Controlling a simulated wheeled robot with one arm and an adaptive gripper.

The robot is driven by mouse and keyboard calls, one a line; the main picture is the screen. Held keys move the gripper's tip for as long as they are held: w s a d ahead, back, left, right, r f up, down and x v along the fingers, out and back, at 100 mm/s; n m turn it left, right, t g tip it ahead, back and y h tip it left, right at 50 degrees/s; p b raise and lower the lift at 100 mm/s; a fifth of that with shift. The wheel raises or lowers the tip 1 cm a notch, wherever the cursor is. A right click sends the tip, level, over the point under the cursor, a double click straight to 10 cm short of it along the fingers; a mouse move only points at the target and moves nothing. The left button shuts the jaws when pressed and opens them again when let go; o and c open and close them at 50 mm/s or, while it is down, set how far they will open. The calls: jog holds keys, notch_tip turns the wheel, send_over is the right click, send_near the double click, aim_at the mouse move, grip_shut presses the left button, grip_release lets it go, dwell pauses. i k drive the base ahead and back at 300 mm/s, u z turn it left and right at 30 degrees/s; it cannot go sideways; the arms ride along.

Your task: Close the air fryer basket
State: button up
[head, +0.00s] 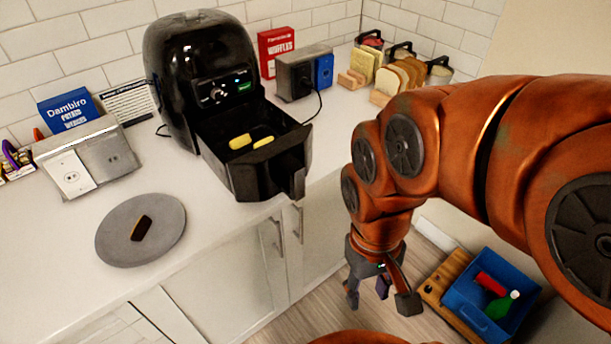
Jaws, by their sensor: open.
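The black air fryer (202,75) stands on the white counter at the back. Its basket (243,178) is pulled out toward the front right, with two yellow pieces (251,142) lying inside. The basket's handle (297,184) sticks out at the front, near the counter's edge. My gripper (380,303) hangs to the right of and below the handle in the picture, in front of the counter and apart from the basket. It is open and empty, with its fingers pointing down.
A grey plate (165,214) with a dark brown item (141,228) lies left of the basket. A grey toaster (304,68), a red waffle box (276,50) and bread slices (402,76) stand behind. A blue bin (478,310) sits low at the right. Outlet box (84,152) stands at left.

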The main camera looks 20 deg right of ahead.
aim_at(284, 163)
jog(key=k, duration=0.9)
jog(key=u, duration=0.85)
